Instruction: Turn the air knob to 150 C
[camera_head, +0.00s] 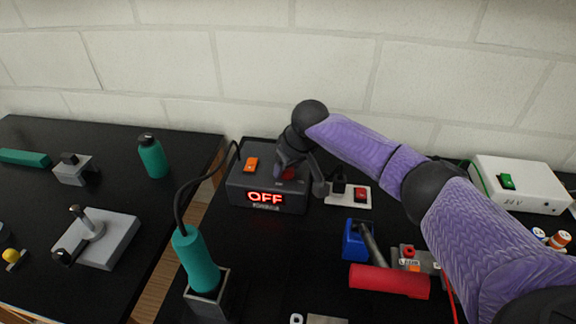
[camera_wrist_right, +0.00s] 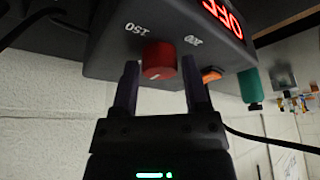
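The hot-air station (camera_head: 247,193) is a dark box on the right-hand bench. Its red display (camera_head: 265,197) reads OFF. The red air knob (camera_wrist_right: 159,57) shows in the right wrist view, with labels 150 (camera_wrist_right: 137,28) and 200 (camera_wrist_right: 192,41) printed beside it, upside down in that view. A small pale mark shows on the knob's face. My right gripper (camera_wrist_right: 160,72) is open, with one finger on each side of the knob and narrow gaps; I cannot tell if either finger touches it. In the head view my right gripper (camera_head: 290,165) hides most of the knob. My left gripper is out of view.
An orange switch (camera_head: 251,164) sits on the station. A teal hot-air handle (camera_head: 196,260) stands in a holder in front, its cable looping to the station. A power strip (camera_head: 345,192) is right of the station. A blue stand (camera_head: 357,240) and red cylinder (camera_head: 388,281) lie nearer.

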